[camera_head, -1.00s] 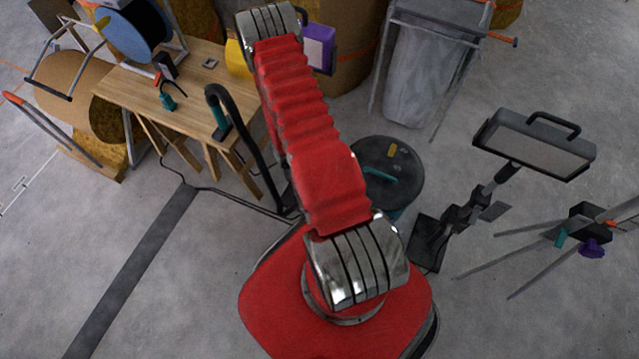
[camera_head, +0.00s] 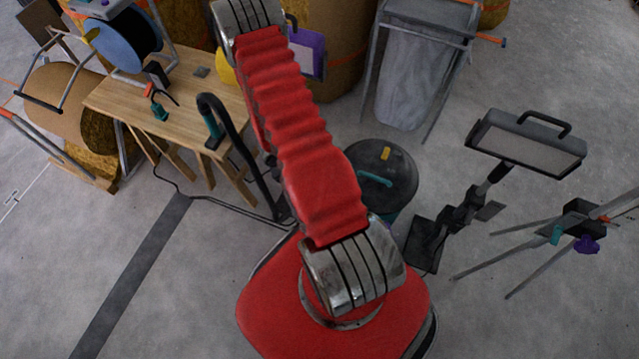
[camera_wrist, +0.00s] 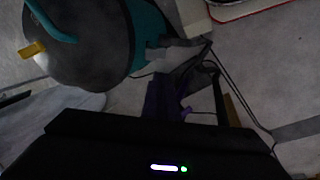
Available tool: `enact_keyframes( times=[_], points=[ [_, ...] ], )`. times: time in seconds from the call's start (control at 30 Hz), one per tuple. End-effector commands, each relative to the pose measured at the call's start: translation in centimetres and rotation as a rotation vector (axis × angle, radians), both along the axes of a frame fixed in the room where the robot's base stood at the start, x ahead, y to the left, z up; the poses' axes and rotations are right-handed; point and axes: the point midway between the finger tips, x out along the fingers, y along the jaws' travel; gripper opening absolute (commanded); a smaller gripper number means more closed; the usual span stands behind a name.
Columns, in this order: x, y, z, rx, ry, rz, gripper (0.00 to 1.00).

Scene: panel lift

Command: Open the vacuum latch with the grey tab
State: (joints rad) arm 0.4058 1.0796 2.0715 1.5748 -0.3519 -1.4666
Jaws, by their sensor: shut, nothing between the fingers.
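The vacuum is a drum with a dark lid (camera_head: 370,165), a teal handle (camera_head: 377,179) and a yellow tab (camera_head: 385,153). In the head view it stands right of my red arm. In the wrist view its dark lid (camera_wrist: 85,45) and teal side (camera_wrist: 147,35) fill the upper left, with the yellow tab (camera_wrist: 32,48) at the left.
A wooden workbench (camera_head: 182,100) with tools stands at the left. A work light (camera_head: 527,142) and a tripod (camera_head: 578,222) stand at the right, near the vacuum. A bag stand (camera_head: 415,75) is behind. A black hose runs beside my arm. The floor at front right is clear.

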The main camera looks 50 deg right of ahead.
Motion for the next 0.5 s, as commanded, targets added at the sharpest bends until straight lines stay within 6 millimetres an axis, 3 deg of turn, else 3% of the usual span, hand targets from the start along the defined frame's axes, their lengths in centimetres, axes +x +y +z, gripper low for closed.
enact_keyframes(
  times=[0.17,0.5],
  points=[
    [4.3,0.7,3.3,0.02,-0.107,0.032,0.0],
    [13.1,4.4,13.0,0.105,-0.346,0.126,0.0]
  ],
)
